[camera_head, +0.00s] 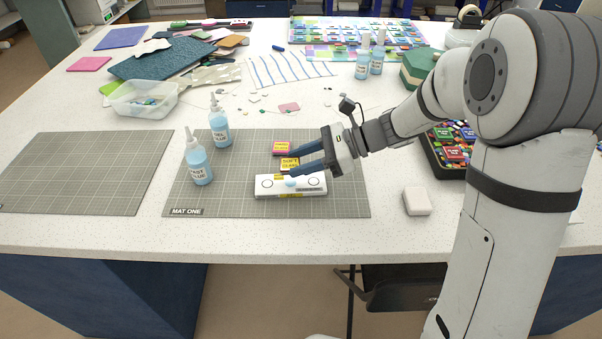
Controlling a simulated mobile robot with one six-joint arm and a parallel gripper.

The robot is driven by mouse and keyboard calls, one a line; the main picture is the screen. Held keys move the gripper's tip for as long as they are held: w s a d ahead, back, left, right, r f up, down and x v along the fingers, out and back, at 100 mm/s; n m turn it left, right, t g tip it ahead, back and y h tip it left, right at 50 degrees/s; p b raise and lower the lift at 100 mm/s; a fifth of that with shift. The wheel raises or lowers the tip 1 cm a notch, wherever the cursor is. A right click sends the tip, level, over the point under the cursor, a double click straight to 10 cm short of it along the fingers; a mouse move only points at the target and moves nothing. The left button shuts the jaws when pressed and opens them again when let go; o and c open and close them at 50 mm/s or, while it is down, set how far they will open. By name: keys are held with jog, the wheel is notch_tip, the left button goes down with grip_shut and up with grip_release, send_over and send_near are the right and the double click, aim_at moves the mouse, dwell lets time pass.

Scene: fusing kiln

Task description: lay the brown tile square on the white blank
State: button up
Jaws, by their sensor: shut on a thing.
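My gripper (292,163) has two dark blue fingers and reaches in from the right over mat one (230,195). It is shut on a small brown tile (290,169) with a yellow label reading "SOFT GLASS". The white blank (263,190) lies on the mat just in front of the held tile. It is a long bar with a ring mark near each end, yellow marks at its middle and a pale blue blob on top. The tile appears just behind the blank's middle; its height above the mat is hard to tell.
A red tile (281,149) with a yellow label lies behind the held one. Two glue bottles (199,165) (219,125) stand at the mat's left. A white block (416,201) sits to the right, near a dark tray (440,165) of coloured pieces. The left mat (85,175) is clear.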

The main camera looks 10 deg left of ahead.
aim_at(301, 182)
jog(key=shift+s+f, duration=0.15)
jog(key=shift+f, duration=1.8)
